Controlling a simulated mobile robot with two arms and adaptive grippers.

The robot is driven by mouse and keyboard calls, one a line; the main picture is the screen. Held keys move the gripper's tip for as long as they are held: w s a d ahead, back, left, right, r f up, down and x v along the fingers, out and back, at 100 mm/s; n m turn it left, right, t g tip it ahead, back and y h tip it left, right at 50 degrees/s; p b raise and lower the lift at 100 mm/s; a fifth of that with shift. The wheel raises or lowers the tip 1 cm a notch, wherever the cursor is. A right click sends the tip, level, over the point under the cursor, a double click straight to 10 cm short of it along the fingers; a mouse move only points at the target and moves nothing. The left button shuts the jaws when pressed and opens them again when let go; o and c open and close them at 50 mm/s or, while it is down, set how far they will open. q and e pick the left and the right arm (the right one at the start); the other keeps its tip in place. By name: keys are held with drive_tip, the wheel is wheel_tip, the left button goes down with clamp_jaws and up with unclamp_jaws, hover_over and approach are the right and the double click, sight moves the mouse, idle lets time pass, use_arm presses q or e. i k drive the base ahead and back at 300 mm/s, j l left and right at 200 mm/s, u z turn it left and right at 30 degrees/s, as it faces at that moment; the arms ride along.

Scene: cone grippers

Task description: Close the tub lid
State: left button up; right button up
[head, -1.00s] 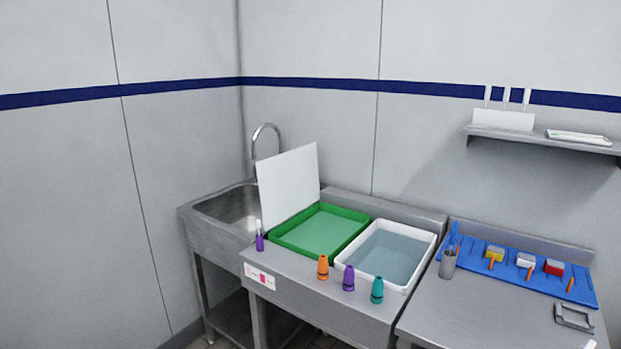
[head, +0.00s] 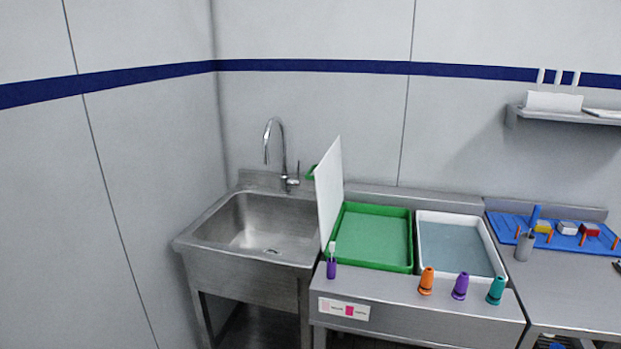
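A green tub (head: 374,263) stands on the steel counter to the right of the sink, with a lighter green inside. Its white lid (head: 329,196) stands upright along the tub's left side, so the tub is open. A white tub (head: 460,274) with grey-blue contents stands directly to its right. Neither of my grippers is in the head view.
A purple bottle with a white top (head: 331,265) stands at the green tub's front left corner. Orange (head: 426,282), purple (head: 460,287) and teal (head: 496,290) cones stand along the front. A sink (head: 262,226) with a tall faucet (head: 276,147) is left; a blue mat (head: 562,240) is right.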

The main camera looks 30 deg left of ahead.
sight(328, 177)
drive_tip(key=j, duration=2.35)
